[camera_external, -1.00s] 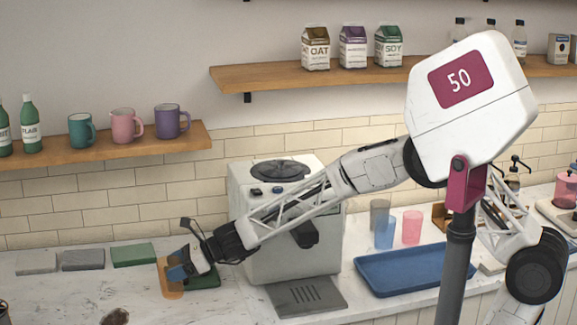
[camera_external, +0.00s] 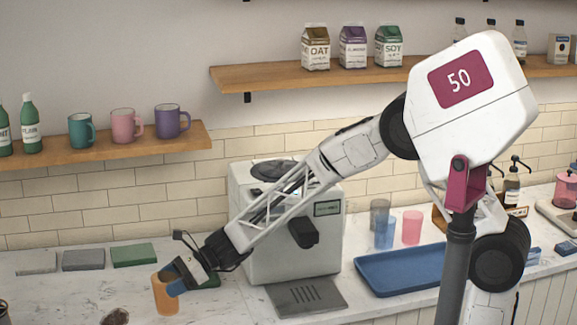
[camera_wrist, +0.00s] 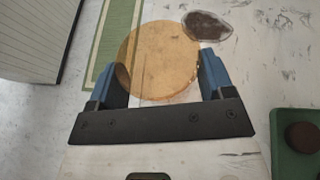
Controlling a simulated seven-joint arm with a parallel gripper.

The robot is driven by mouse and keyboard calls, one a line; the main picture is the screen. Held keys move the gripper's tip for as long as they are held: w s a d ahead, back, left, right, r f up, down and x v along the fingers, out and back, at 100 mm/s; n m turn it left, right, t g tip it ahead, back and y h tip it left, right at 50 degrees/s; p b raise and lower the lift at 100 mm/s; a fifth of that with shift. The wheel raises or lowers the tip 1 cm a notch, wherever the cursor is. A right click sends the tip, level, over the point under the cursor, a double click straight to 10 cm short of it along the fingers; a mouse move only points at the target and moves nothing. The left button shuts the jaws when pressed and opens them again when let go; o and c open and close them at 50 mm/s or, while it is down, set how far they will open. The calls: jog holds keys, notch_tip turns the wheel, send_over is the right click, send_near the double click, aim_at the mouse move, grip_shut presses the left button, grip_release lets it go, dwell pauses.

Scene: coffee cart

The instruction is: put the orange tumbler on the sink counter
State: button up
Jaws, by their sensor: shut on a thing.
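The orange tumbler (camera_external: 165,295) is at the lower left of the external view, over or on the marble counter (camera_external: 60,285). I cannot tell whether its base touches the counter. My gripper (camera_external: 177,285) is shut on it, reaching in from the right. In the wrist view, the tumbler (camera_wrist: 158,62) shows as a round orange disc between the two blue fingers of my gripper (camera_wrist: 160,85). I cannot pick out which part of the counter is the sink counter.
A brown patch (camera_external: 115,316) lies left of the tumbler. Grey and green flat blocks (camera_external: 134,255) lie behind. The white coffee machine (camera_external: 262,235) stands right of my gripper, with a blue tray (camera_external: 400,270) beyond. A green-edged strip (camera_wrist: 115,30) shows in the wrist view.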

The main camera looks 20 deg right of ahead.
jog(key=shift+s+a, duration=0.1)
jog(key=shift+s, duration=0.3)
dwell(0.3)
jog(key=w+a+f, duration=0.1)
jog(key=w+a, duration=0.8)
jog(key=a, duration=0.4)
jog(key=shift+f, duration=0.25)
jog(key=shift+a, duration=0.1)
jog(key=shift+f, duration=1.8)
jog(key=shift+f, duration=0.15)
jog(key=o, duration=1)
jog(key=shift+o, duration=0.2)
